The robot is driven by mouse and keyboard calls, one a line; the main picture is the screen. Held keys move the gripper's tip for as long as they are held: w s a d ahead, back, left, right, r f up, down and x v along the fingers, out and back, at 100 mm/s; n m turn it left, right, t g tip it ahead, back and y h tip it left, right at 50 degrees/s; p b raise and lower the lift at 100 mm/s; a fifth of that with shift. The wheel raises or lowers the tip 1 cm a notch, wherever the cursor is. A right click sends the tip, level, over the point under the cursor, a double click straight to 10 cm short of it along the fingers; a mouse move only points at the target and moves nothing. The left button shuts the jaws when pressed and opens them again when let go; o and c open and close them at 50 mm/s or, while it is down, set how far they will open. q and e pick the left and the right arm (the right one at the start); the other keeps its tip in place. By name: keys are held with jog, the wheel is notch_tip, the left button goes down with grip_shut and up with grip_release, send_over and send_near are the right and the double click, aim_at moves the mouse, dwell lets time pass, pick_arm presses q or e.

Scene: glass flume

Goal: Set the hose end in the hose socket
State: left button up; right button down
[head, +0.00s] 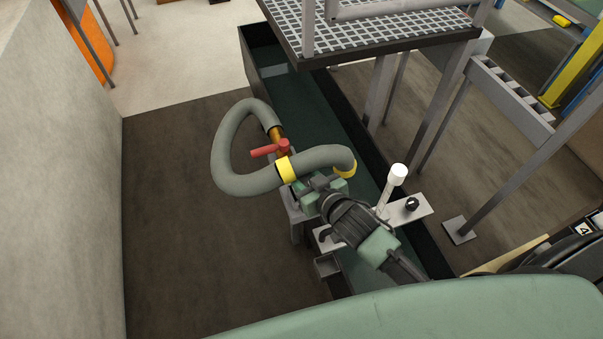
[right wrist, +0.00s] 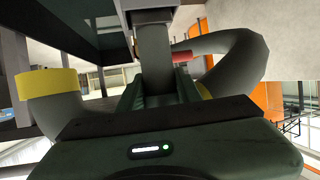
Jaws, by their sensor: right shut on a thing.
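The grey hose (head: 232,150) loops out to the left from a brass-coloured fitting with a red lever (head: 265,151). It runs back through a yellow band (head: 285,170) to a hose end with a yellow cuff (head: 346,169). The cuff also shows at the left of the right wrist view (right wrist: 45,84). My right gripper (head: 320,187), green and dark grey, is shut on the hose between the two yellow bands; its fingers partly hide the grip. The cuffed end points down over the flume. I cannot make out the hose socket clearly. My left gripper is not in view.
A long dark flume (head: 318,110) runs beneath the hose. A grey plate (head: 421,208) with a black knob (head: 411,204) and a white-topped post (head: 398,174) stands close right of my gripper. A grated platform (head: 350,28) overhangs behind. Floor at left is clear.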

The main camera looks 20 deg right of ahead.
jog(key=shift+f+b, duration=0.3)
jog(key=shift+f, duration=0.1)
dwell(0.4)
jog(key=c, duration=0.9)
grip_release()
jog(key=shift+s+f, duration=0.1)
jog(key=shift+f, duration=0.15)
jog(key=v, duration=0.8)
jog(key=shift+r, duration=0.1)
